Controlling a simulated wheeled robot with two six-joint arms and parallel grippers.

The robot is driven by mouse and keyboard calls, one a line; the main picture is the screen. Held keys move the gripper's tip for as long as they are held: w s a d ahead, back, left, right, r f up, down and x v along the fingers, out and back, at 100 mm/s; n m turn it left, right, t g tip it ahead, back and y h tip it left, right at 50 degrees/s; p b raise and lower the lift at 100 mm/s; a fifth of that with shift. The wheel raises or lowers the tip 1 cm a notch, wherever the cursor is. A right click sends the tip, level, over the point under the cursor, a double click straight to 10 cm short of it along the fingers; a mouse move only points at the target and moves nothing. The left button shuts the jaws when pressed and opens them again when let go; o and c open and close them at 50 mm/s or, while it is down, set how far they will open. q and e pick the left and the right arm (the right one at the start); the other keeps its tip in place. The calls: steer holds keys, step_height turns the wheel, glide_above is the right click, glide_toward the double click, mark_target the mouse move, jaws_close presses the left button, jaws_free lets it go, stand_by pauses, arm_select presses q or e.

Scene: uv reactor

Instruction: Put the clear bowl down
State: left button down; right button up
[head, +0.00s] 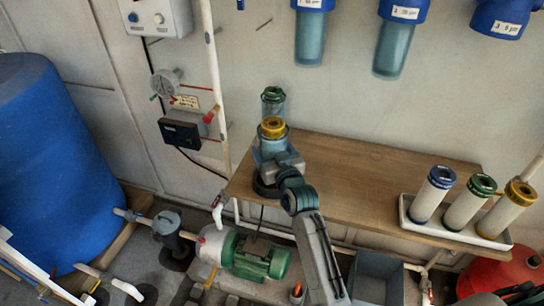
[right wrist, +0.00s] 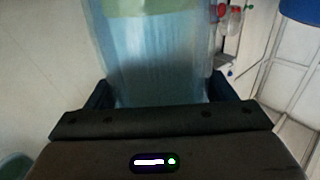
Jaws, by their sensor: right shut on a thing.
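My right gripper (head: 272,160) is shut on a clear blue-tinted bowl (head: 270,147) with a yellow ring at its top, above the left end of the wooden table. The held bowl fills the middle of the right wrist view (right wrist: 155,55), between the two fingers, with a pale green band at its top edge. Its underside is hidden by the gripper, so I cannot tell whether it touches the tabletop. Another clear vessel (head: 273,107) with a green ring stands just behind it, its lower part hidden. My left gripper is not in view.
The wooden table (head: 365,185) is bare from its middle to the white tray (head: 420,226), which holds blue-, green- and yellow-ended cartridges. Blue filter housings (head: 400,10) hang above. A gauge (head: 166,83) and pipe stand left. A green pump (head: 252,256) and grey bin (head: 376,278) are below.

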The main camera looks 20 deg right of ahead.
step_height(320, 180, down, 3)
steer(key=shift+r, duration=0.15)
steer(key=o, duration=1.4)
steer(key=shift+s+f, duration=0.1)
steer(key=shift+f, duration=0.2)
steer(key=shift+c, duration=0.2)
